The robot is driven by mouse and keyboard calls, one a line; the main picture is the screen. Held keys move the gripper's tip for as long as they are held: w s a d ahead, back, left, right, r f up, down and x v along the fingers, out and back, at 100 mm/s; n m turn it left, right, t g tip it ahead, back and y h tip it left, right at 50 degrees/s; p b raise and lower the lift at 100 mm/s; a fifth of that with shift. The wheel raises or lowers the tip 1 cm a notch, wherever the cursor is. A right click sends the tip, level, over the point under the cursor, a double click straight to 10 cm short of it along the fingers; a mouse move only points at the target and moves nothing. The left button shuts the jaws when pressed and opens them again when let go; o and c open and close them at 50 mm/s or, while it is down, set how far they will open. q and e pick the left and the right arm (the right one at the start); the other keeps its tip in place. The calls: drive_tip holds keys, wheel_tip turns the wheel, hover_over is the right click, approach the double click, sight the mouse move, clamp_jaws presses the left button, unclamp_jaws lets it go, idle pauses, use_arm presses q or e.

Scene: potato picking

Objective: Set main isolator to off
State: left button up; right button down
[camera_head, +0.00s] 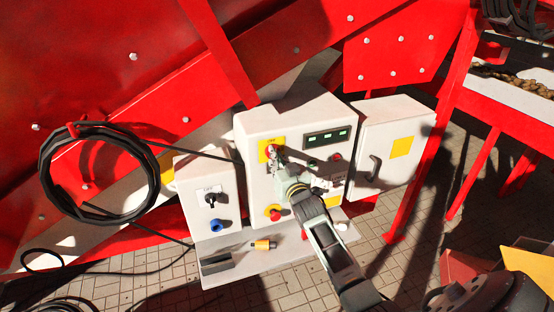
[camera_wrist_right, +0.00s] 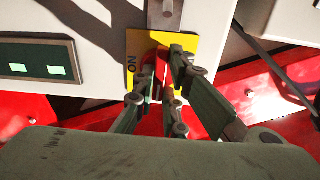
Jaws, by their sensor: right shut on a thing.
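The main isolator is a red rotary handle on a yellow plate (camera_head: 264,152) at the upper left of the middle control box (camera_head: 256,196). In the right wrist view the yellow plate (camera_wrist_right: 192,46) shows the word ON at its left edge. My right gripper (camera_head: 274,158) reaches the isolator from below right. In the right wrist view its fingers (camera_wrist_right: 168,78) are shut on the red handle (camera_wrist_right: 165,66), which they partly hide. The handle's exact angle is hard to tell. My left gripper is not in view.
A smaller box (camera_head: 196,180) with a black switch and blue connector stands left. A white cabinet (camera_head: 372,128) with a black handle stands right. A red mushroom button (camera_head: 274,213) sits below the isolator. A coiled black cable (camera_head: 48,180) hangs at left. Red machine beams surround the boxes.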

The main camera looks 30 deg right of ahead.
drive_tip(key=shift+f+n, duration=0.15)
drive_tip(key=shift+n, duration=0.15)
drive_tip(key=c, duration=1.8)
unclamp_jaws()
drive_tip(key=v, duration=1.2)
